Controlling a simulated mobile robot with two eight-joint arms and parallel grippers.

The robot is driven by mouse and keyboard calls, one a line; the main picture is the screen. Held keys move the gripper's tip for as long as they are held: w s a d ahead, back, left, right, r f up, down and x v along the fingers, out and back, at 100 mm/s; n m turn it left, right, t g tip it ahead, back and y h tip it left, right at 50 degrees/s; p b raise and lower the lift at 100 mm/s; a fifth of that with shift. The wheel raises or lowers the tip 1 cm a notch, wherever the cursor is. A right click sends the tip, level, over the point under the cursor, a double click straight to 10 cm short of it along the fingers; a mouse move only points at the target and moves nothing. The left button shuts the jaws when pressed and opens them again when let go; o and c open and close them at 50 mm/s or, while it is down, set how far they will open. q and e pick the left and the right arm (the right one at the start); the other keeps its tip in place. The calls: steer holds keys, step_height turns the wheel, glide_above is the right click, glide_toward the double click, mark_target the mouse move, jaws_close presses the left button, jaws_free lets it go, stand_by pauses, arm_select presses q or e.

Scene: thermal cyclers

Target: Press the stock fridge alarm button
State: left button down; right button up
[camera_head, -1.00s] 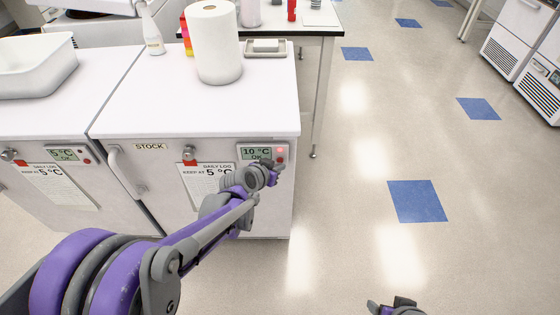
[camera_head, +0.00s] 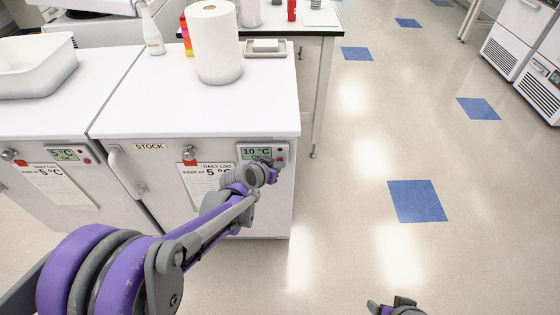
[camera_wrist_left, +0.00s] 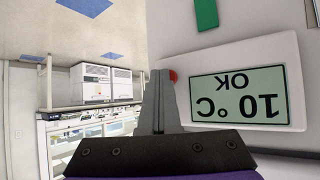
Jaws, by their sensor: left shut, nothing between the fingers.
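The stock fridge (camera_head: 222,218) is the white unit labelled STOCK, left of centre in the head view. Its display panel (camera_head: 262,152) reads 10 °C OK and also shows upside down in the wrist view (camera_wrist_left: 237,97). The red alarm button (camera_wrist_left: 173,76) is beside the display, partly hidden by my fingers. My left gripper (camera_head: 276,170) is shut and empty at the panel. In the wrist view its fingertips (camera_wrist_left: 161,76) are right at the button; I cannot tell whether they touch it. Only part of my right gripper (camera_head: 390,307) shows at the bottom edge; its jaws are unclear.
A second fridge (camera_head: 48,210) with a 5 °C display stands at the left. A paper towel roll (camera_head: 218,45), a spray bottle (camera_head: 152,30) and a white tub (camera_head: 35,70) stand on the tops.

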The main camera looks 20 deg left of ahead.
arm_select(q)
steer(key=shift+s, duration=0.15)
steer(key=shift+s+d, duration=0.2)
steer(key=shift+s, duration=0.45)
steer(key=shift+s+d, duration=0.25)
steer(key=shift+s, duration=0.55)
steer(key=shift+s+d, duration=0.2)
steer(key=shift+s, duration=0.6)
steer(key=shift+s+d, duration=0.25)
steer(key=shift+s, duration=0.55)
